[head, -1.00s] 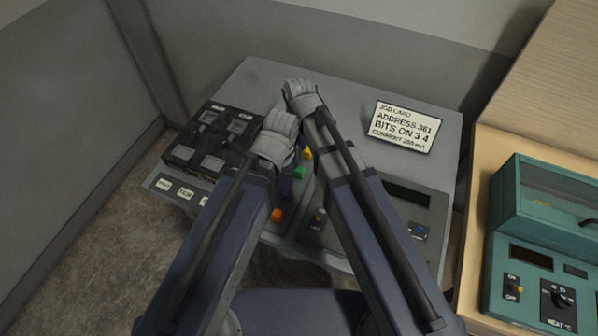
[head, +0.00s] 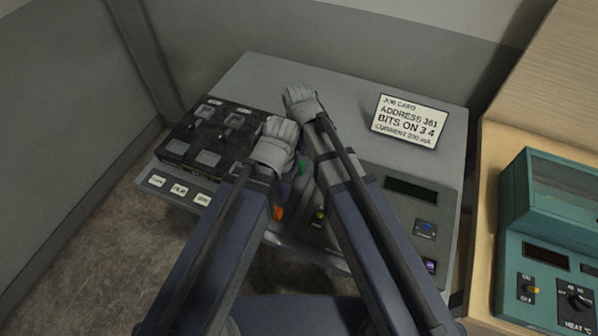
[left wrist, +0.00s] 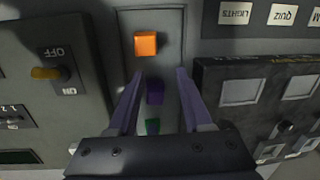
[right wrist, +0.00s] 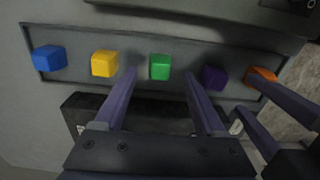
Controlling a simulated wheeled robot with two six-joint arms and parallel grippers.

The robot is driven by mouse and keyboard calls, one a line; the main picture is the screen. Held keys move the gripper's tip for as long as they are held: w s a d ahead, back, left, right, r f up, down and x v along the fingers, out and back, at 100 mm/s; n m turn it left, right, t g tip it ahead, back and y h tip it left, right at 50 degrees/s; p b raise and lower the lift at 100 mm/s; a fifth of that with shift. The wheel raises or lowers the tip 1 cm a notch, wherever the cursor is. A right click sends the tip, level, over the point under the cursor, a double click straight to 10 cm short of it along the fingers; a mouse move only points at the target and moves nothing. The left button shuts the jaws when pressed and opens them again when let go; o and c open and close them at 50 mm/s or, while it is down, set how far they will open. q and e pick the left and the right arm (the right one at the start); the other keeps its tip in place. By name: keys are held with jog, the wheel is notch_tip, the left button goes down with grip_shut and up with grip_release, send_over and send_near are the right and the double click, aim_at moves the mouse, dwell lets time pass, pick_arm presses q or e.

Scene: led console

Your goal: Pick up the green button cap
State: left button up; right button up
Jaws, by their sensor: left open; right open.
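The green button cap (right wrist: 160,67) sits in a recessed strip in the right wrist view, in a row between a yellow cap and a purple cap. My right gripper (right wrist: 158,75) is open, its fingers on either side of the green cap as seen there; whether they touch it I cannot tell. In the head view the green cap (head: 301,168) shows partly between my arms, and my right gripper (head: 301,97) is above the console. My left gripper (left wrist: 157,75) is open above the purple cap (left wrist: 155,93), with the green cap (left wrist: 152,126) lower, partly hidden.
Blue (right wrist: 49,58), yellow (right wrist: 104,63) and orange (right wrist: 262,76) caps share the strip. A black switch panel (head: 208,138) lies left, a job card (head: 409,121) at the upper right. My left gripper's fingers come close to the strip's orange end in the right wrist view.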

notch_tip(320, 180, down, 2)
jog(key=shift+f+b, duration=0.15)
jog(key=shift+b, duration=0.5)
grip_shut()
